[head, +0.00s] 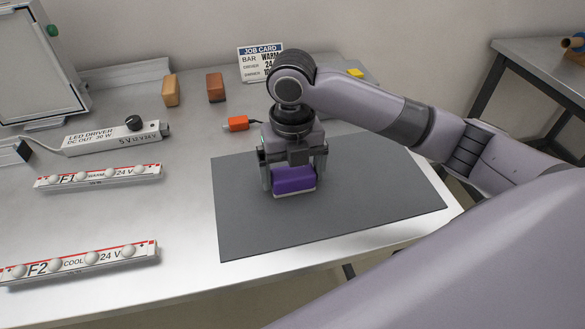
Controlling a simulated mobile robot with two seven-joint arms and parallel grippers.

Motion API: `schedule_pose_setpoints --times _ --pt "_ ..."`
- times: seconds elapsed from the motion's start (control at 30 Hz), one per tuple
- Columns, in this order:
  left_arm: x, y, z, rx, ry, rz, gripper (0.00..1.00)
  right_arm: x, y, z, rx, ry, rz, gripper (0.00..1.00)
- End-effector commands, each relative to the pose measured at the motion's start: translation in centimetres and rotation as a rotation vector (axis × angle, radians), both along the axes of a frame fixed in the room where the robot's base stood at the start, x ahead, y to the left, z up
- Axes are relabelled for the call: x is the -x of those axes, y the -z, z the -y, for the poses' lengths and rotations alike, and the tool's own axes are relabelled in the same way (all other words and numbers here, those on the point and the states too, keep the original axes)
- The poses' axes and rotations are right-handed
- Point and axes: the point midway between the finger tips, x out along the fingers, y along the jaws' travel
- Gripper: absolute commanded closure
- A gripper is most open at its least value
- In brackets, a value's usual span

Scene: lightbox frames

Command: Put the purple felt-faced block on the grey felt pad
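The purple felt-faced block (294,181), with a pale lower edge, is over the left-middle part of the grey felt pad (370,205). My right gripper (293,184) points down with one finger at each end of the block, and looks shut on it. The block is at or just above the pad; I cannot tell whether it touches. The pad lies flat on the metal bench, and my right arm hides part of its back edge. My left gripper is not in view.
An orange block (238,123) lies behind the pad. Two brown blocks (171,91) (216,87) and a job card (259,62) stand farther back. The LED driver (117,137) and two light bars (98,176) (79,263) are at left. The pad's right and front areas are clear.

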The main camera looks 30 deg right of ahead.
Motion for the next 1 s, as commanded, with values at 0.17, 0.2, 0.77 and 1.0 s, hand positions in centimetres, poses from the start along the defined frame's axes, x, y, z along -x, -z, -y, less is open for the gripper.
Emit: schedule_pose_setpoints --times 0.17,0.2,0.77,1.0 --pt "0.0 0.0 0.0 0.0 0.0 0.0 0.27 0.0 0.0 0.0 0.001 0.0 -0.001 0.0" --pt "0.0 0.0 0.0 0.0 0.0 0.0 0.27 0.0 0.0 0.0 0.001 0.0 -0.001 0.0" --pt "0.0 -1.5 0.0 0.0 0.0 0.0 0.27 -0.1 -9.1 0.0 0.002 0.0 0.004 0.0" --pt "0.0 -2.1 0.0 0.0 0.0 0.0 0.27 -0.1 -11.8 0.0 0.001 0.001 0.002 0.0"
